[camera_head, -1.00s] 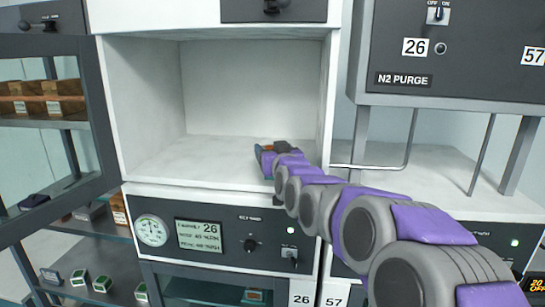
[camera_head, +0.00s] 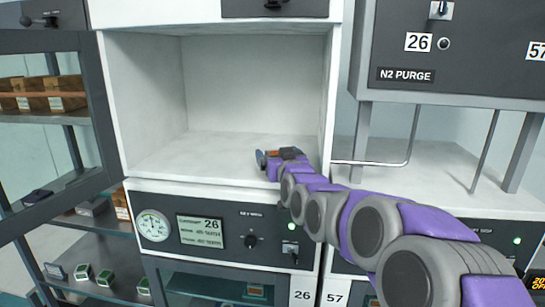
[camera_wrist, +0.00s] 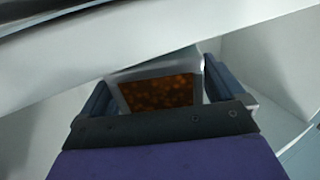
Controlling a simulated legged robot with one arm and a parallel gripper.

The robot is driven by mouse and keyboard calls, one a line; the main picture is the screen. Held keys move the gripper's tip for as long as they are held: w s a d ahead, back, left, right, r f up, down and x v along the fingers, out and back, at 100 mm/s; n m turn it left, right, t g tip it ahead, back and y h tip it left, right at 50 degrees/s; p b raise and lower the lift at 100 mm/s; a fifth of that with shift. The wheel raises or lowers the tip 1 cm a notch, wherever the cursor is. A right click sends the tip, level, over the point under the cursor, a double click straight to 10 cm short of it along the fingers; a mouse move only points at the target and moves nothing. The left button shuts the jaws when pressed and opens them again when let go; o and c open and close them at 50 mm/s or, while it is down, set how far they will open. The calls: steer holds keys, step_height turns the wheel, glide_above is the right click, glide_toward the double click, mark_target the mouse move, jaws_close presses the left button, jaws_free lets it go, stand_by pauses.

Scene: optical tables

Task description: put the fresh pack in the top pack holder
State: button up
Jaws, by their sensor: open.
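My gripper (camera_head: 270,158) is inside the open white compartment (camera_head: 255,90) of the cabinet, low and near its right side. In the wrist view its two blue-grey fingers (camera_wrist: 156,78) stand apart. Between them is a pack (camera_wrist: 160,94) with a dark face full of orange-brown grains, set within a pale rim. I cannot tell whether the pale rim belongs to the pack or to a holder around it. I cannot make out the top pack holder for certain.
A panel with dial, display and switch (camera_head: 220,232) is below the compartment. An open dark-framed door (camera_head: 105,130) is on the left, by shelves with brown boxes (camera_head: 60,95).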

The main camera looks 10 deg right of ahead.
steer(key=shift+d, duration=1.3)
steer(key=shift+a+r, duration=0.1)
steer(key=shift+a, duration=0.1)
steer(key=s+a, duration=0.2)
steer(key=s, duration=0.1)
steer(key=shift+a+r, duration=0.1)
steer(key=shift+r, duration=0.1)
steer(key=shift+s+d+b, duration=0.7)
steer(key=shift+s+b, duration=0.1)
steer(key=shift+s, duration=3.6)
steer(key=s+a+f+g+b, duration=0.1)
steer(key=s+f+g+b, duration=0.4)
steer(key=s+f, duration=0.75)
steer(key=s+f+g+b, duration=0.5)
steer(key=f+g+b, duration=0.1)
steer(key=f, duration=1.3)
steer(key=s+f+g+b, duration=0.2)
steer(key=s+f+g, duration=0.1)
steer(key=s, duration=0.5)
steer(key=s+f+g+b, duration=0.2)
steer(key=s+f+g, duration=0.1)
steer(key=s+f, duration=0.3)
steer(key=s+d+f+m+g+h+b, duration=0.1)
steer(key=s+f+g+b, duration=0.1)
steer(key=s+f, duration=0.3)
steer(key=s, duration=0.4)
steer(key=shift+s+g+b, duration=0.3)
steer(key=shift+g+b, duration=0.1)
